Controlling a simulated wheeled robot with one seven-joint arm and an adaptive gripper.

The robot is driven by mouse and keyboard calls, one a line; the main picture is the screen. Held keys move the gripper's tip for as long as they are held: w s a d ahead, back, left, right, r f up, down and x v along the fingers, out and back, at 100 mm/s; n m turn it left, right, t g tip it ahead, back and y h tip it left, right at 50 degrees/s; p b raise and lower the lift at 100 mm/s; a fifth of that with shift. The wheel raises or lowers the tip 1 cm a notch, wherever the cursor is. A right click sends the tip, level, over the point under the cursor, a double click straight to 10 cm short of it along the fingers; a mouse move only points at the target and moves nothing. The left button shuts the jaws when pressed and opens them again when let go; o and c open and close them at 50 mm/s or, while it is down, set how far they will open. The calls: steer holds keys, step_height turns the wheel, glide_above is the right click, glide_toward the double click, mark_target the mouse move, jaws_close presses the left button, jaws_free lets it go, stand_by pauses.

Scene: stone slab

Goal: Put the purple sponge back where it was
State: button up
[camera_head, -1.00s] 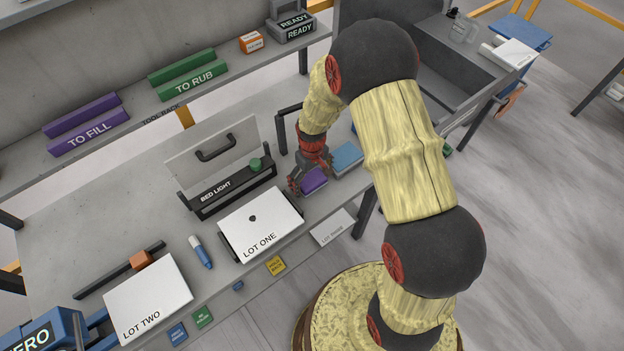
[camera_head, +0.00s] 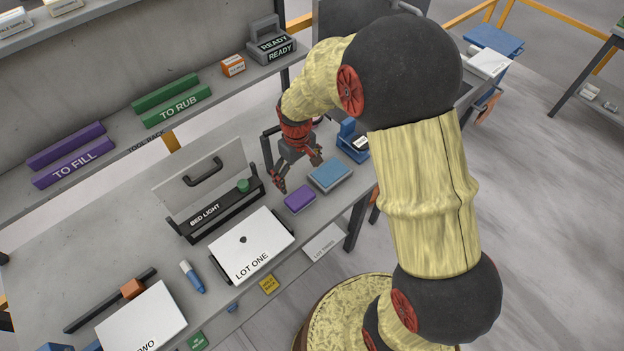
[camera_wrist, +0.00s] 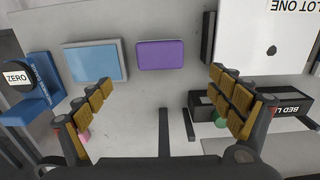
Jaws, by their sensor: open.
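The purple sponge (camera_head: 299,199) lies flat on the grey slab, between the LOT ONE board and a blue pad in a grey tray. It also shows in the wrist view (camera_wrist: 161,55), ahead of and between my fingers. My gripper (camera_head: 299,174) is open and empty, raised above the slab behind the sponge and apart from it. In the wrist view its two fingers (camera_wrist: 162,97) are spread wide.
The blue pad (camera_head: 331,174) lies just right of the sponge. The LOT ONE board (camera_head: 245,246) and the BED LIGHT box (camera_head: 213,213) stand to the left. A blue ZERO device (camera_head: 352,142) is behind right.

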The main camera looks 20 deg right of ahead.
steer(key=s+r+m+t, duration=0.15)
steer(key=s+r, duration=0.35)
steer(key=r, duration=0.5)
steer(key=s+r+t, duration=0.2)
steer(key=s+r, duration=0.2)
steer(key=r, duration=0.6)
steer(key=s+r+m+t, duration=0.2)
steer(key=s+r, duration=0.4)
steer(key=s, duration=0.6)
steer(key=shift+s+r, duration=0.35)
steer(key=shift+s, duration=0.05)
step_height(320, 180, down, 8)
steer(key=b, duration=0.8)
